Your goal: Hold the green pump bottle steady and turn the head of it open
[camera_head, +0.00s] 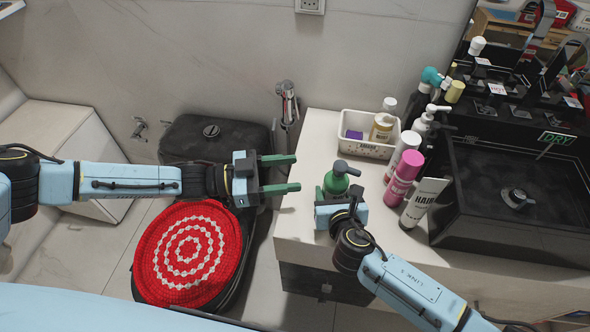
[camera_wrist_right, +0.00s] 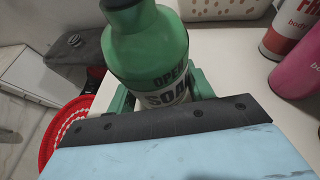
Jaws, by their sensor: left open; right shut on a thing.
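The green pump bottle (camera_head: 338,183) stands upright near the left front edge of the counter, with a dark pump head (camera_head: 345,168) on top. My right gripper (camera_head: 338,205) is shut on the bottle's body. In the right wrist view the green bottle (camera_wrist_right: 148,50) shows a label reading "OPEN" and "SOAP", with green fingers (camera_wrist_right: 165,92) on both sides of it. The top of the head is cut off there. My left gripper (camera_head: 280,174) is open and empty, to the left of the bottle, its green fingers pointing toward it with a gap between.
A white basket (camera_head: 352,128) stands behind the bottle. A pink can (camera_head: 402,180), a white tube (camera_head: 424,203) and several other bottles stand to the right, before a black sink (camera_head: 500,225).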

